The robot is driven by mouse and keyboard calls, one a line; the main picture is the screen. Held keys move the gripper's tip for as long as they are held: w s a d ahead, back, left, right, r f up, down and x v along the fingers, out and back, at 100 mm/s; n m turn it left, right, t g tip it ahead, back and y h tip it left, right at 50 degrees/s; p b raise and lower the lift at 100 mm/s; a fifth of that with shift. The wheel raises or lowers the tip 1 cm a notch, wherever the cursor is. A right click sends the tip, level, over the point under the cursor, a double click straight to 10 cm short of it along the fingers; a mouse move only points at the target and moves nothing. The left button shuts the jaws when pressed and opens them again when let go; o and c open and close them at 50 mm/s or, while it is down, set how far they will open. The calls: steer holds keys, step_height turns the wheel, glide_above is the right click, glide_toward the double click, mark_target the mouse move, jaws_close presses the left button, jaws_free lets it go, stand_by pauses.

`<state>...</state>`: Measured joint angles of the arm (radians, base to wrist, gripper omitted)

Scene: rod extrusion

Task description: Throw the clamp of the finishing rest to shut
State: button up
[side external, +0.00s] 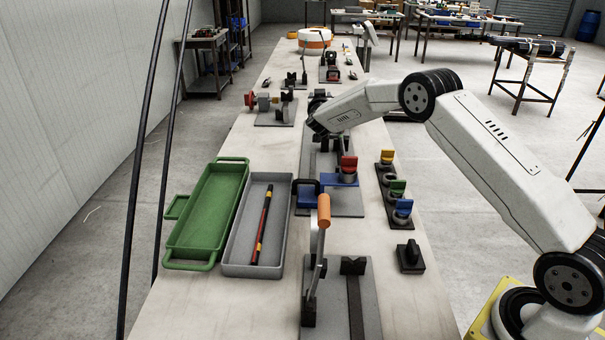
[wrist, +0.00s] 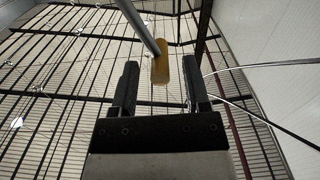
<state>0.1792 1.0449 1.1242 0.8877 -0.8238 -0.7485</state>
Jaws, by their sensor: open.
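In the wrist view my gripper (wrist: 160,64) is open, its two dark fingers apart. An amber lever grip (wrist: 160,70) on a grey rod shows in the gap between the fingertips; I cannot tell its depth or whether it touches a finger. In the side view my wrist is over the middle of the bench, and my fingers are hard to make out there. A near fixture (side external: 344,317) carries an upright lever with an orange grip (side external: 323,211), well apart from my wrist. Which fixture is the finishing rest, and which lever shows in the wrist view, I cannot tell.
A green tray (side external: 173,250) and a grey tray (side external: 229,268) holding a dark red-and-yellow rod (side external: 262,228) lie left. A blue and red fixture (side external: 340,180) stands mid-bench. Coloured knobs (side external: 397,189) and a black block (side external: 410,257) line the right. The near-right bench corner is bare.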

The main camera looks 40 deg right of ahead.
stand_by(0.3)
jaws_close()
stand_by(1.3)
